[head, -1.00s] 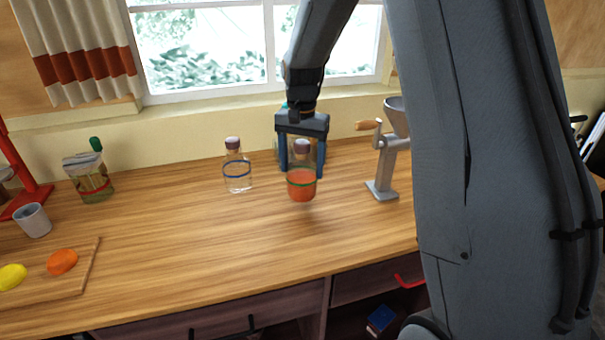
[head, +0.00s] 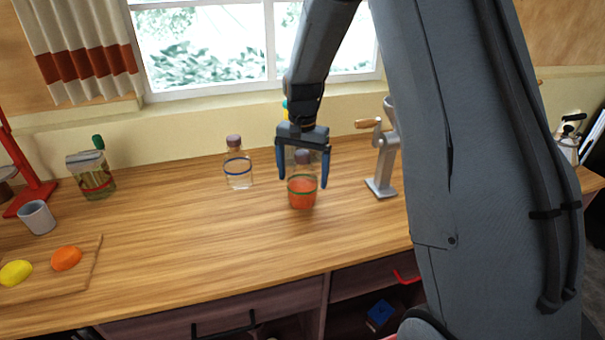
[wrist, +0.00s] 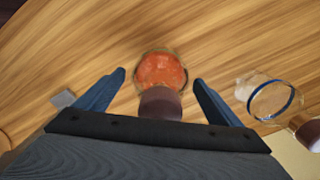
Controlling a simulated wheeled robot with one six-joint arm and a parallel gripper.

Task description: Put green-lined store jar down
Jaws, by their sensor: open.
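The green-lined store jar (head: 302,192) holds orange-red contents and has a dark brown stopper and a green band. It stands upright on the wooden counter (head: 200,255). My gripper (head: 304,183) is open, with one blue finger on each side of the jar and gaps between fingers and glass. In the wrist view the jar (wrist: 161,72) lies between the spread fingertips (wrist: 160,78), its stopper nearest the palm. The jar's upper part is partly hidden by my gripper in the head view.
A blue-banded clear jar (head: 238,170) stands close to the left. A grey hand grinder (head: 382,160) stands to the right. Another jar is mostly hidden behind my gripper. A red-banded jar (head: 92,175), grey cup (head: 38,217) and cutting board (head: 85,275) are at left. The front middle counter is clear.

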